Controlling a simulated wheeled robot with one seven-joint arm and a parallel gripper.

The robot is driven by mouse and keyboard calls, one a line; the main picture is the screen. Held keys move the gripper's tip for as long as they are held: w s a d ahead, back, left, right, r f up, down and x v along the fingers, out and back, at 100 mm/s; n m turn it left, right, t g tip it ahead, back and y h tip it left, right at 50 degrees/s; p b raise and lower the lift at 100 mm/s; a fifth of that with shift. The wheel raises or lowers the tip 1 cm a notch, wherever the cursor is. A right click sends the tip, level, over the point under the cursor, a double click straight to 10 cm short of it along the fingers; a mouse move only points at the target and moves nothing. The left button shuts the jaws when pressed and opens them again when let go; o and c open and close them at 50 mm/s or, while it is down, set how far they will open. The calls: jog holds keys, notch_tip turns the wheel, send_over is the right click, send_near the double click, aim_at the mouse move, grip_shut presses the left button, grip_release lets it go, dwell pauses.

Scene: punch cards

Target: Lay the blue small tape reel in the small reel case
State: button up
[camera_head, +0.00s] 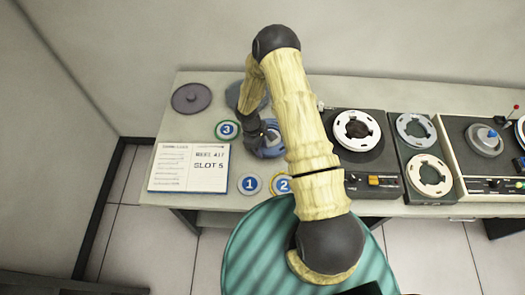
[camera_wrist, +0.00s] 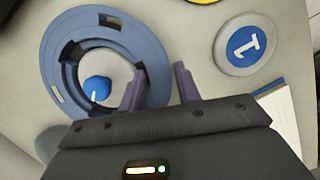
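A blue ring-shaped reel with slots (camera_wrist: 145,50) lies on the table, and it also shows in the head view (camera_head: 270,151). A small blue knob (camera_wrist: 97,88) stands inside its hole; I cannot tell what it belongs to. My gripper (camera_wrist: 160,83) is open at the reel's rim, one finger on the hole side and the other outside. Contact is not clear. In the head view my gripper (camera_head: 262,133) is partly hidden by the arm. A blue-grey round disc (camera_head: 234,95), partly behind my arm, and a purple-grey disc (camera_head: 192,97) lie farther back; which is the case is unclear.
An open booklet (camera_head: 190,168) lies left. Round badges 3 (camera_head: 227,130), 1 (camera_head: 250,184) and 2 (camera_head: 281,184) lie around the reel. Tape decks with white reels (camera_head: 357,130) fill the right. The table between the booklet and back discs is clear.

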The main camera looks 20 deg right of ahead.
grip_shut()
jog(key=shift+r+p, duration=1.75)
jog(key=shift+r, duration=1.25)
